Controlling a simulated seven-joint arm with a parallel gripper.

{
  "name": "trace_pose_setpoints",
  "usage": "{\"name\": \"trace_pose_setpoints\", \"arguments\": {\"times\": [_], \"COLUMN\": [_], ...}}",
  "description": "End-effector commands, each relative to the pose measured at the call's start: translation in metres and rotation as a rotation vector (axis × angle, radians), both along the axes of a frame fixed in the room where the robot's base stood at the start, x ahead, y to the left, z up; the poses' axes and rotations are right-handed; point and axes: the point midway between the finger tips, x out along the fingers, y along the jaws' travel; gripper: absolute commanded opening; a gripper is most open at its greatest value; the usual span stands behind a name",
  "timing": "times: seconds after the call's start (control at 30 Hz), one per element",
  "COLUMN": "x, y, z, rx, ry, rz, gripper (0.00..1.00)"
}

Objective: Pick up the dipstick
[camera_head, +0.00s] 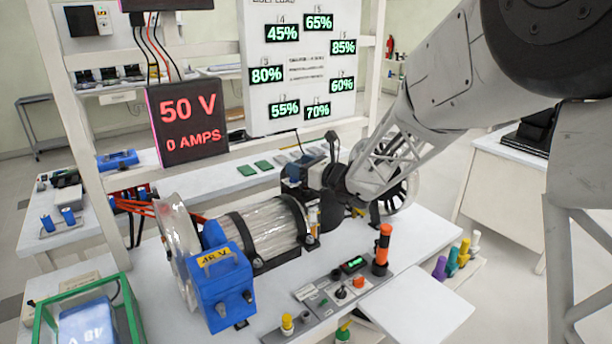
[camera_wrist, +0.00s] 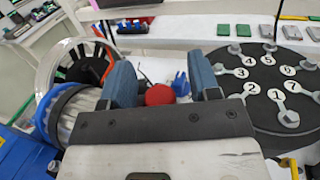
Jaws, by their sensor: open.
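No part is clearly recognisable as the dipstick. A red round knob (camera_wrist: 159,95) shows between my fingers in the wrist view; whether it belongs to the dipstick I cannot tell. My gripper (camera_wrist: 163,76) is open, its two blue-grey fingers wide apart, with no visible contact with the knob. In the head view my gripper (camera_head: 296,172) is over the back of the rig, behind the clear ribbed cylinder (camera_head: 270,230). A small yellow part (camera_wrist: 289,164) shows at the lower right of the wrist view, cut by my gripper body.
A black disc with numbered bolts (camera_wrist: 262,100) lies right of my fingers. A blue 48 V box (camera_head: 222,285) stands at the rig's front. A control strip (camera_head: 330,292) with an orange-and-black post (camera_head: 382,248) is at front right. A white frame and display panel (camera_head: 300,75) stand behind.

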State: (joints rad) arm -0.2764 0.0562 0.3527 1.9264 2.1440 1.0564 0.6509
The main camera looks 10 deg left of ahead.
Motion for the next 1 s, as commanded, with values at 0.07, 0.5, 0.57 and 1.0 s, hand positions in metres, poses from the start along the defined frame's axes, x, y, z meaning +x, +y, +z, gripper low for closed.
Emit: {"name": "trace_pose_setpoints", "arguments": {"times": [0.07,0.5,0.57,1.0], "x": [0.0000,-0.0003,-0.0003,-0.0003], "y": [-0.0001,-0.0002,-0.0002,-0.0002], "z": [0.0000,-0.0001,-0.0001,0.0001], "rx": [0.000,0.000,0.000,0.000], "ry": [0.000,0.000,0.000,0.000], "rz": [0.000,0.000,0.000,0.000], "gripper": [0.56,0.45,0.36,0.00]}}
